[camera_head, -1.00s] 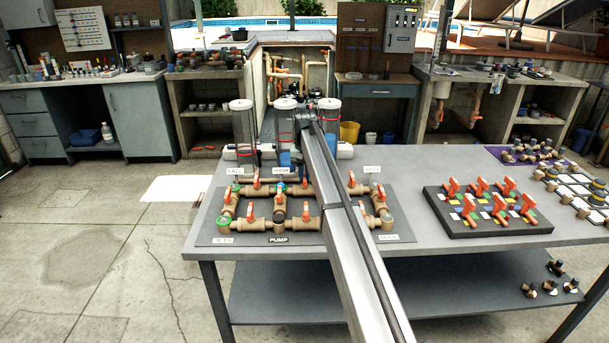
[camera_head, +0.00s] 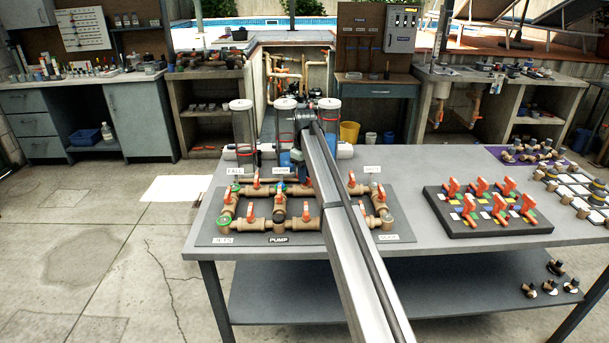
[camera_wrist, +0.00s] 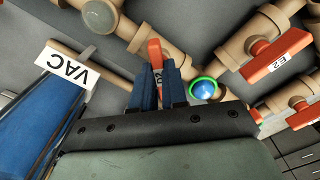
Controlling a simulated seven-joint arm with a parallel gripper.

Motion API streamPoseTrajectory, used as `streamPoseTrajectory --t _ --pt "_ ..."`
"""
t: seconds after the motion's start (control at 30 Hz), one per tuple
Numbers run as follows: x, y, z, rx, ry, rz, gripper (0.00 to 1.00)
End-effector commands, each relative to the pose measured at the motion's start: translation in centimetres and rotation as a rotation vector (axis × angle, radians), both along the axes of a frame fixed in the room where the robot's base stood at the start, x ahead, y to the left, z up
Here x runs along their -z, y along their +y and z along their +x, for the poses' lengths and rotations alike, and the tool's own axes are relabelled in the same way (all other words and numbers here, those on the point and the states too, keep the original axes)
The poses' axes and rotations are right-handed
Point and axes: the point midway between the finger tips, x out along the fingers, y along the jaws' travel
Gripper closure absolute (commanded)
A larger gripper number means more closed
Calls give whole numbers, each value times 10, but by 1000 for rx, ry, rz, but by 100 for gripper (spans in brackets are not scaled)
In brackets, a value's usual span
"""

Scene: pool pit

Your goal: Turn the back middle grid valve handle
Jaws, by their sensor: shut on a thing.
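My gripper (camera_wrist: 160,84) is shut on an orange-red valve handle (camera_wrist: 154,52) in the wrist view. Its two blue fingers stand on either side of the handle, whose label is partly covered. The handle sits on a tan pipe valve of the grid, close to a blue-capped, green-ringed fitting (camera_wrist: 203,89) on the right. In the head view my arm covers the gripped handle and part of the grid's back row, so its angle cannot be read there. The grid board (camera_head: 240,239) lies on the table's left half.
Another handle, marked E2 (camera_wrist: 278,55), is close by on the right. A white VAC sign (camera_wrist: 66,72) stands at the left. Clear filter cylinders (camera_head: 243,125) stand behind the grid. A dark block with several orange handles (camera_head: 484,222) is on the table's right.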

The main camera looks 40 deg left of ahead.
Motion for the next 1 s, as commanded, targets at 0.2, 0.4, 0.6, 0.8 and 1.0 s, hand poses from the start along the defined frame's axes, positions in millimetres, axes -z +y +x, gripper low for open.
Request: streamPoseTrajectory --t 0.2,0.4,0.6,0.8,1.0 --pt "0 0 0 -204 -1 0 100" --pt "0 0 0 -387 -1 0 100" --pt "0 0 0 -544 -1 0 100" --pt "0 0 0 -658 -1 0 100" --pt "0 0 0 -723 -1 0 100"
